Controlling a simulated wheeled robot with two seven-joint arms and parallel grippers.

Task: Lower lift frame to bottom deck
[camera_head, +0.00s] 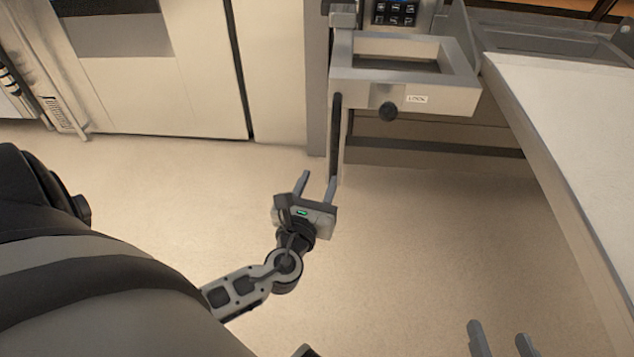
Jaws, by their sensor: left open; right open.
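The lift frame (440,97) is a grey rectangular metal frame on an upright post at the upper middle right. My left gripper (318,182) is open and empty, low in front of the post and below the frame, apart from the knob. My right gripper (499,333) shows only its two finger tips at the bottom edge, spread apart and empty. The bottom deck cannot be made out.
A keypad panel (396,12) is above the frame. A pale slab-like surface (572,100) runs down the right side, close to the frame. Cream cabinet fronts (200,70) stand at the back left. The floor (420,240) in the middle is clear.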

